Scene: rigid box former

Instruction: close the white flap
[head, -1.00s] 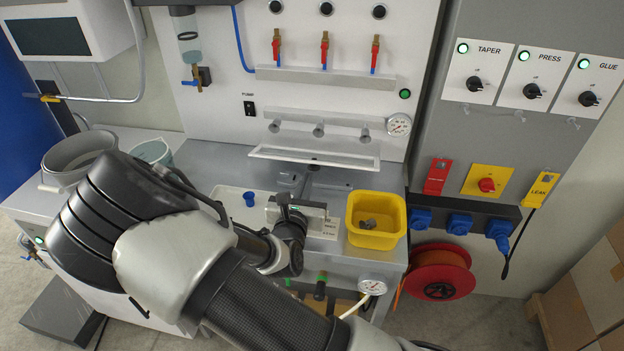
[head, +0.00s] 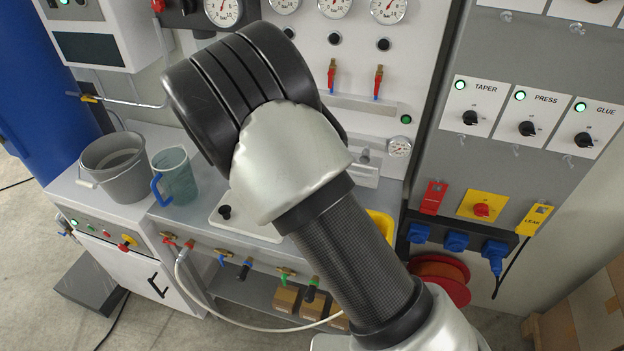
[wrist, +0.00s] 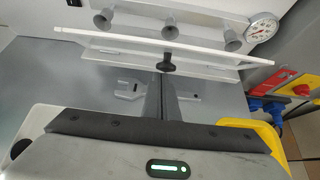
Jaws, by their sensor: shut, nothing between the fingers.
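The white flap (wrist: 200,55) shows in the wrist view as a long pale panel, seen nearly edge-on, sticking out from the wall below several grey nozzles. A black knob (wrist: 168,65) sits at the middle of its near edge. My gripper (wrist: 163,82) is shut and empty, its dark fingers pointing at the flap just below the knob in the picture. I cannot tell whether they touch it. In the head view my arm hides the gripper and most of the flap; only the flap's right end (head: 366,178) shows.
A yellow bin (wrist: 262,136) stands close to the right of my gripper. A pressure gauge (wrist: 262,28) is on the wall at upper right. In the head view a grey bucket (head: 115,165) and a blue-handled jug (head: 176,175) stand at the left of the bench.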

